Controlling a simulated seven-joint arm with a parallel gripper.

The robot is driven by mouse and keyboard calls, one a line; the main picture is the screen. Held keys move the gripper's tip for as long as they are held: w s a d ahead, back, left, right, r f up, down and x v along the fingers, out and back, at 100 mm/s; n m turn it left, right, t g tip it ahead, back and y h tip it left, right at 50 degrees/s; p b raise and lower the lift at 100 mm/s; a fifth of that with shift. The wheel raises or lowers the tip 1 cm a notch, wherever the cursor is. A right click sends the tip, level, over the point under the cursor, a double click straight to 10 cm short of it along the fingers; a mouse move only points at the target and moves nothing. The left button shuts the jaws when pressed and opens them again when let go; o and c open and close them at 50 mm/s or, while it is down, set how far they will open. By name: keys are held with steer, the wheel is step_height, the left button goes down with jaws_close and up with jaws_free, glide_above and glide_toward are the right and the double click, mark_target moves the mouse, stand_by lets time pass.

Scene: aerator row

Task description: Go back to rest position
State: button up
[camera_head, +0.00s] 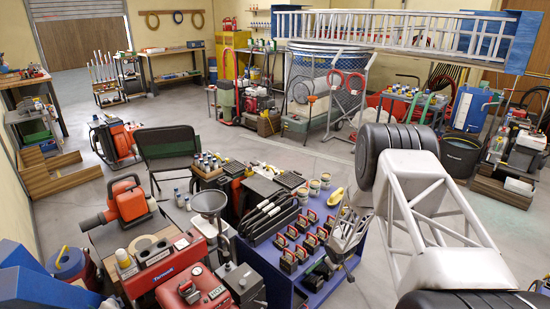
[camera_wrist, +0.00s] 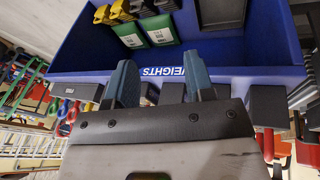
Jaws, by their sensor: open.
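My gripper (camera_wrist: 158,75) shows in the wrist view with its two blue-grey fingers spread apart. Nothing is between the fingers. They point toward the wall of a blue bin (camera_wrist: 240,72) labelled WEIGHTS. Whether a finger touches the bin wall, I cannot tell. In the bin lie green blocks (camera_wrist: 145,30) and yellow-and-black blocks (camera_wrist: 112,12).
A blue-topped bench (camera_head: 355,262) bears several red-and-black clamp-like items (camera_head: 300,250). A red machine (camera_head: 195,290) and a funnel (camera_head: 209,203) stand left of it. A folding chair (camera_head: 167,150) is behind. A ladder (camera_head: 390,30) spans the upper right.

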steer(key=s+r+m+h, duration=0.1)
steer(key=s+r, duration=0.1)
steer(key=r, duration=1)
steer(key=s+r+m, duration=0.1)
steer(key=s+r, duration=0.1)
steer(key=r, duration=1)
steer(key=s+a+r+m, duration=0.1)
steer(key=s+r, duration=0.4)
steer(key=r, duration=0.4)
steer(key=s+a+r+m, duration=0.1)
steer(key=s+r, duration=0.5)
steer(key=r, duration=0.3)
steer(key=s+a+r+m, duration=0.1)
steer(key=s+r, duration=0.4)
steer(key=s, duration=0.7)
steer(key=s+a+r+m+y, duration=0.1)
steer(key=s+a+r, duration=0.2)
steer(key=s, duration=0.9)
steer(key=s+a+r+m+g, duration=0.1)
steer(key=s+r, duration=0.6)
steer(key=s, duration=0.5)
steer(key=shift+a+r+y, duration=0.3)
steer(key=shift+a+r, duration=0.05)
steer(key=shift+a, duration=0.05)
steer(key=shift+w, duration=0.1)
